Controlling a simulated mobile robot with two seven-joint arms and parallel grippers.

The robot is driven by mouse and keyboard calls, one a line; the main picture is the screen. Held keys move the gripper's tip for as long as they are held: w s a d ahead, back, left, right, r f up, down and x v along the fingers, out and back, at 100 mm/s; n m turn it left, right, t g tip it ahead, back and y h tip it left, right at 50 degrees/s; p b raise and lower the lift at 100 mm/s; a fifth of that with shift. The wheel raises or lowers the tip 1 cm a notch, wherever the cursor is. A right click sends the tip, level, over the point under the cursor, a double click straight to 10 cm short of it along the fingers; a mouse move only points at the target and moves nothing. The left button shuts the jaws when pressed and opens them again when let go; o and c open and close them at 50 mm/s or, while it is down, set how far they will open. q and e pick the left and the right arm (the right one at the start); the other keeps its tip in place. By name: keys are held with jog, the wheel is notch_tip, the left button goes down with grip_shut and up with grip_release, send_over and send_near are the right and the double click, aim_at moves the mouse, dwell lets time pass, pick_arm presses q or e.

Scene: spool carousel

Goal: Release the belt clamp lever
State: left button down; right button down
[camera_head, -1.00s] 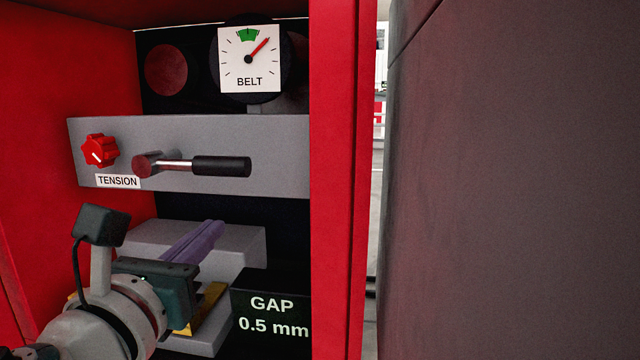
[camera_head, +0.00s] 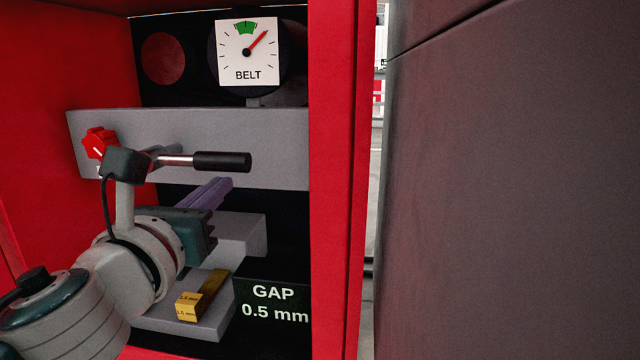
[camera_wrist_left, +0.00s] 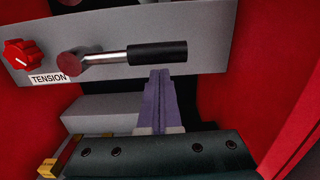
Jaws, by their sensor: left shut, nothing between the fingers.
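The belt clamp lever (camera_head: 222,161) has a black grip on a silver rod and points right from a dark red pivot on the grey panel (camera_head: 280,135). It also shows in the left wrist view (camera_wrist_left: 157,54), lying nearly level. My left gripper (camera_head: 222,186) has purple fingers that are shut and empty. The fingertips are just below the black grip and appear apart from it; in the left wrist view the fingertips (camera_wrist_left: 158,74) point at the grip from below. My wrist hides part of the pivot and the TENSION label in the head view. The right gripper is not in view.
A red tension knob (camera_head: 99,142) sits left of the lever. A belt gauge (camera_head: 246,52) above has its needle right of the green band. Below are a grey stepped block (camera_head: 250,235), brass gauges (camera_head: 200,300) and a GAP display (camera_head: 272,302). Red cabinet walls (camera_head: 340,200) bound the space.

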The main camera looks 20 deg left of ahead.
pick_arm(q)
jog(key=shift+r, duration=0.3)
jog(key=shift+d+r+n+p, duration=0.1)
jog(key=shift+r+n+p, duration=0.2)
jog(key=shift+n+p, duration=0.15)
notch_tip(320, 180, up, 2)
jog(key=shift+d+r+n+p, duration=0.1)
jog(key=shift+n+p, duration=0.85)
notch_tip(320, 180, up, 8)
jog(key=n+p, duration=0.9)
jog(key=n, duration=0.1)
send_over(222, 159)
jog(key=s+a, duration=0.3)
jog(key=shift+s+a+r+n+g+y+p, duration=0.15)
jog(key=shift+a+r+n+p, duration=0.15)
jog(key=shift+a+n+p, duration=0.4)
jog(key=shift+a+r+n+g+y+p, duration=0.2)
jog(key=shift+a+n+p, duration=0.25)
jog(key=shift+n, duration=0.35)
